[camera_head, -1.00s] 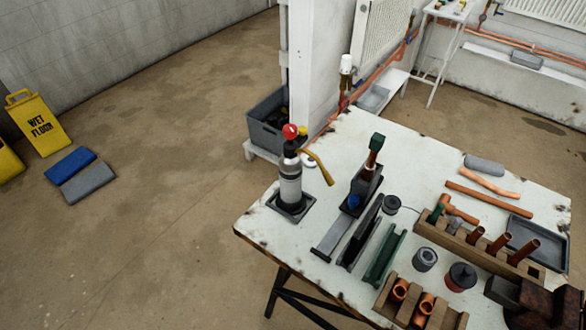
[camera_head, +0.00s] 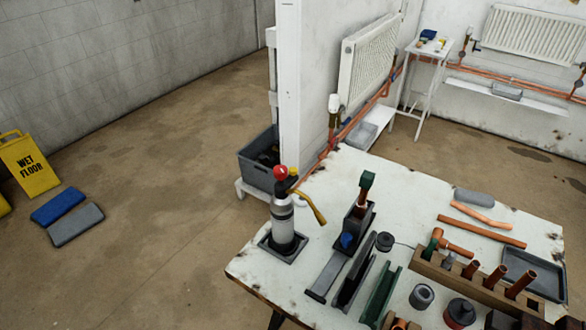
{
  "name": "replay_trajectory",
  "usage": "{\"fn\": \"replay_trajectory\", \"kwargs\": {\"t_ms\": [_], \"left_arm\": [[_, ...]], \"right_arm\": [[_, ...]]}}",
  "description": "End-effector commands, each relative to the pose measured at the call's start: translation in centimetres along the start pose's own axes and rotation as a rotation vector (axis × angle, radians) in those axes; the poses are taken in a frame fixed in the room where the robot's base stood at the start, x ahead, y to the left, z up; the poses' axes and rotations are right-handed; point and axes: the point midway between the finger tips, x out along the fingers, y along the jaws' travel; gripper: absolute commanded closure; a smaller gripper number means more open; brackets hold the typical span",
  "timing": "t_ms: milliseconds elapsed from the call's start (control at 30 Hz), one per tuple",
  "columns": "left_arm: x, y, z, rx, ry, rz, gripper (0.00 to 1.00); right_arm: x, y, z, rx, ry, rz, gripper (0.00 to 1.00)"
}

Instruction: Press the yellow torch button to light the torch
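The torch (camera_head: 283,220) stands upright in a dark square holder (camera_head: 283,246) at the table's left end. It has a silver cylinder, a red knob (camera_head: 280,173) on top and a brass-coloured nozzle (camera_head: 312,207) bending down to the right. A small yellow part (camera_head: 293,171) shows beside the red knob; whether it is the button is too small to tell. No flame shows at the nozzle. Neither of my grippers is in view.
The worn white table (camera_head: 355,168) also holds a wooden rack (camera_head: 440,275) with copper pipes, a grey tray (camera_head: 535,273) and clamps. A white wall end (camera_head: 303,90) and a grey crate (camera_head: 258,160) stand behind. Floor to the left is open, with a wet-floor sign (camera_head: 30,165).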

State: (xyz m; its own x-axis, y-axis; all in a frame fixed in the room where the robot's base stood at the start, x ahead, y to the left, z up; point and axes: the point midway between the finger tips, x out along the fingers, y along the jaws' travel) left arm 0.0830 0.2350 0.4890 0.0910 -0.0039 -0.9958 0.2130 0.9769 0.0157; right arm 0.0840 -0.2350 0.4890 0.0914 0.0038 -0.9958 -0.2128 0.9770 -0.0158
Motion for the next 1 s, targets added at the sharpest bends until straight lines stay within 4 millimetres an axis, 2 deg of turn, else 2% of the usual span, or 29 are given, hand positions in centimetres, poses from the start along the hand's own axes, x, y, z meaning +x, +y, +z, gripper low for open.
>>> {"fn": "replay_trajectory", "kwargs": {"t_ms": [33, 200, 1000], "left_arm": [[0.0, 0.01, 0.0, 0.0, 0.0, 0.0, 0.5], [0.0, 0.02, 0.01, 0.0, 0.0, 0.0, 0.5], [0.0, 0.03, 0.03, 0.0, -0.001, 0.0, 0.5]], "right_arm": [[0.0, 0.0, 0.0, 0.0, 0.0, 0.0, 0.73], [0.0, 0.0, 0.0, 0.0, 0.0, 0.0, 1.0], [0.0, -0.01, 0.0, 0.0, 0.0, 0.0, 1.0]]}}
